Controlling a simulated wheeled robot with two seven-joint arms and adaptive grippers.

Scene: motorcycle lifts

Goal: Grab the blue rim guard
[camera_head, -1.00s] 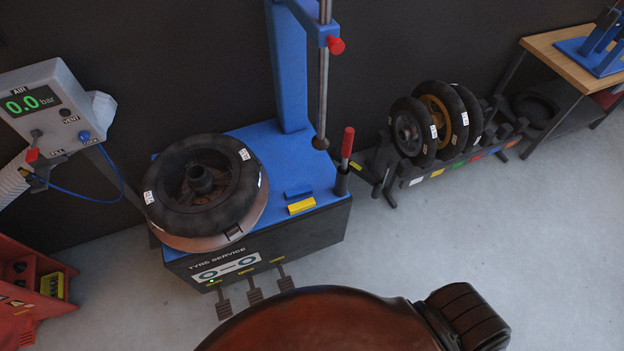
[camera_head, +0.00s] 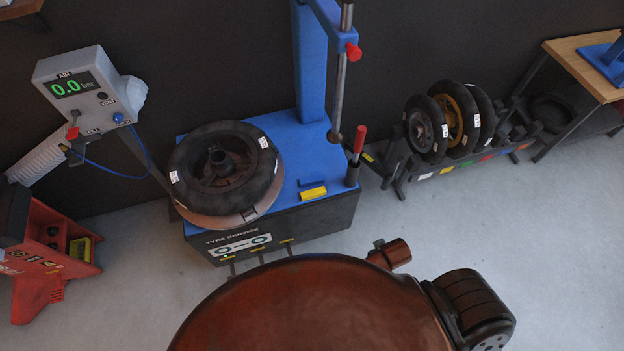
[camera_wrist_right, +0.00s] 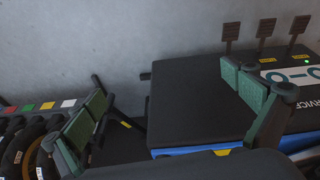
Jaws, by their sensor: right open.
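The blue rim guard (camera_head: 312,185) is a small blue block on the blue top of the tyre machine (camera_head: 325,150), right of the mounted tyre and just behind a yellow guard (camera_head: 314,194) of similar shape. My right gripper (camera_wrist_right: 168,100) shows in the right wrist view with its green-padded fingers wide apart and nothing between them. The machine's dark front side lies beyond and between the fingers. I cannot make out the blue guard in that view; a small yellow patch (camera_wrist_right: 222,152) shows at the machine's edge. Neither gripper shows in the head view.
A tyre (camera_head: 225,168) lies on the machine's turntable. A blue post and a red-topped lever (camera_head: 358,148) stand by the machine top. An air gauge (camera_head: 75,95) with a blue hose is at left. A wheel rack (camera_head: 470,163) stands right. Pedals (camera_wrist_right: 266,30) jut from the machine front.

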